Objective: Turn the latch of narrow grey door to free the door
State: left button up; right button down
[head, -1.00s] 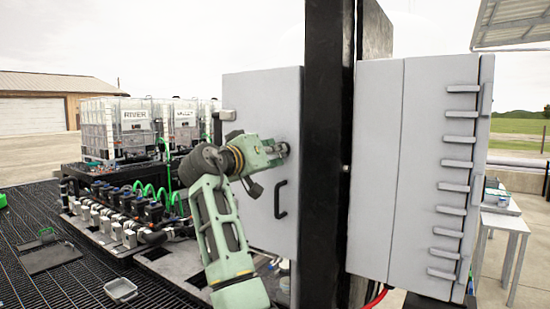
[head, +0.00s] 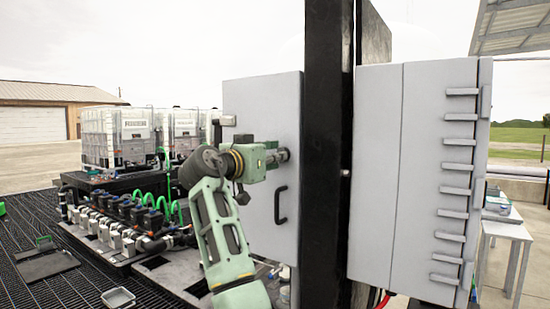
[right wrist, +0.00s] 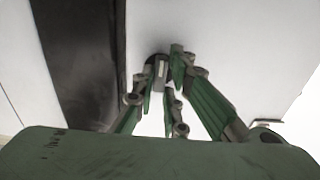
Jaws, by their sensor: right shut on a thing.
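The narrow grey door (head: 262,110) stands upright left of a black post, with a black pull handle (head: 281,205) low on its right side. Its small latch (right wrist: 159,71) is at the door's right edge, above the handle. My right gripper (head: 283,156) reaches it from the left and is shut on the latch. In the right wrist view the green fingers (right wrist: 165,75) meet at the latch, which they partly hide. The door lies flat in its frame as far as I can see. My left gripper is not in view.
The black post (head: 327,150) stands close right of the latch. A wider grey cabinet (head: 375,170) with several bar-like fittings is beyond it. A manifold with green hoses (head: 130,205) and white totes (head: 118,140) stand at left. A small tray (head: 118,298) lies on the grating.

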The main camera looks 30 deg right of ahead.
jog(key=shift+f, duration=0.1)
jog(key=c, duration=1.8)
grip_release()
jog(key=v, duration=1.2)
jog(key=shift+f, duration=0.1)
